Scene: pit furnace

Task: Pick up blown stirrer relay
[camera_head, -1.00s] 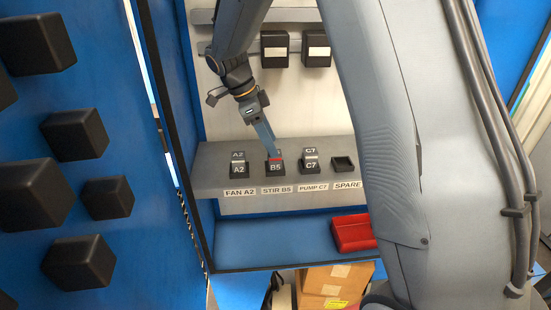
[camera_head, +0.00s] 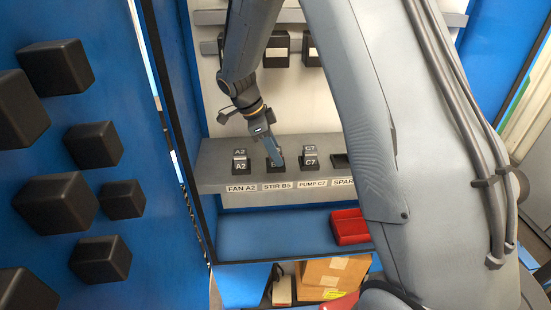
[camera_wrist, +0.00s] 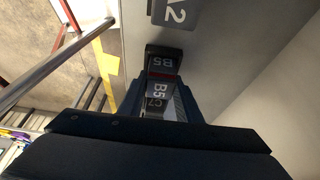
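The stirrer relay is marked B5 and has a red strip; it shows in the wrist view (camera_wrist: 158,78). It sits in the black STIR B5 socket (camera_head: 271,167) on the grey shelf (camera_head: 215,178). My gripper (camera_head: 279,161) reaches down over it and hides most of it in the head view. In the wrist view my two dark blue fingers (camera_wrist: 159,98) stand apart, one on each side of the relay. Some space shows between them, and I cannot see clear contact with the relay.
Relay A2 (camera_head: 240,157) stands to the left and relay C7 (camera_head: 310,157) to the right. The SPARE socket (camera_head: 340,159) is farther right, partly behind my arm. A red tray (camera_head: 348,227) lies on the blue ledge below. Black blocks (camera_head: 57,68) jut from the blue panel at left.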

